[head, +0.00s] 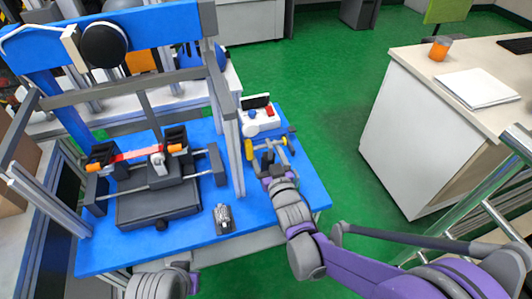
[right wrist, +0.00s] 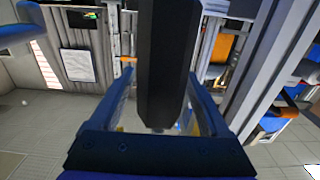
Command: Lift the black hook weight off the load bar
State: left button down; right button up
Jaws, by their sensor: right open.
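My right gripper (head: 269,152) is over the right side of the blue table, beside the tower's upright. In the right wrist view its two blue fingers (right wrist: 160,110) are apart. A long black faceted body (right wrist: 165,65), which looks like the black hook weight, shows between them with gaps on both sides. Its hook and its hanging point are not clear. In the head view my gripper covers that spot, and I cannot pick out the weight or the load bar surely. Part of my left arm shows at the bottom edge; its gripper is out of view.
The blue table (head: 262,212) carries a drop tower with grey uprights (head: 228,150) and a dark carriage (head: 160,205). A white control box (head: 262,118) stands behind my right gripper. A small metal cylinder (head: 223,214) lies near the front. A white counter (head: 415,140) is at right.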

grip_shut()
dwell(0.6)
dwell(0.6)
jog(key=c, duration=0.6)
grip_release()
grip_shut()
